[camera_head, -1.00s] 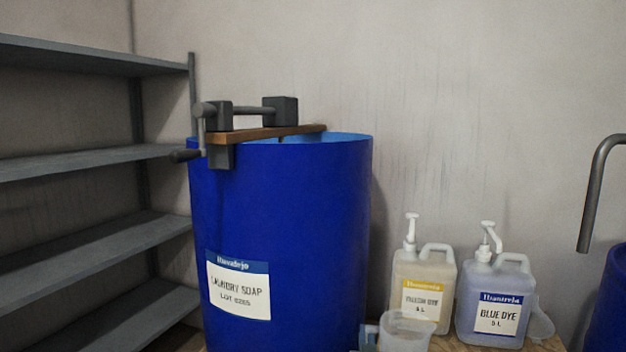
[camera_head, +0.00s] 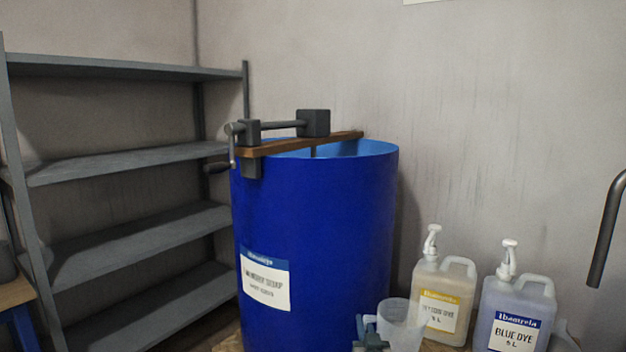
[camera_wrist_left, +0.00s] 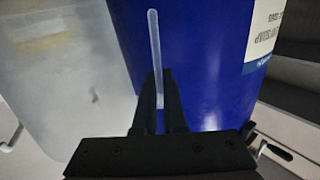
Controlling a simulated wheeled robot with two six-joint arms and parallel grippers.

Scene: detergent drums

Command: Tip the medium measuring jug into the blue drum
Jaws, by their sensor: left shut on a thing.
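The blue drum (camera_head: 330,225) stands upright in the middle of the head view, with an open top and a white laundry soap label. The translucent measuring jug (camera_head: 402,322) is at its lower right. My left gripper (camera_head: 371,334) is at the jug's left side, shut on its handle. In the left wrist view, the fingers (camera_wrist_left: 159,98) close on the pale handle (camera_wrist_left: 154,45). The cloudy jug body (camera_wrist_left: 65,75) fills the left there, and the drum (camera_wrist_left: 195,70) is behind. The jug's base is cut off, and I cannot make out its contents.
A wooden bar (camera_head: 300,144) with a crank mixer (camera_head: 314,123) crosses the drum's opening, leaving its right part clear. A yellow dye bottle (camera_head: 440,300) and a blue dye bottle (camera_head: 515,310) with pumps stand right. Grey shelves (camera_head: 130,160) stand left.

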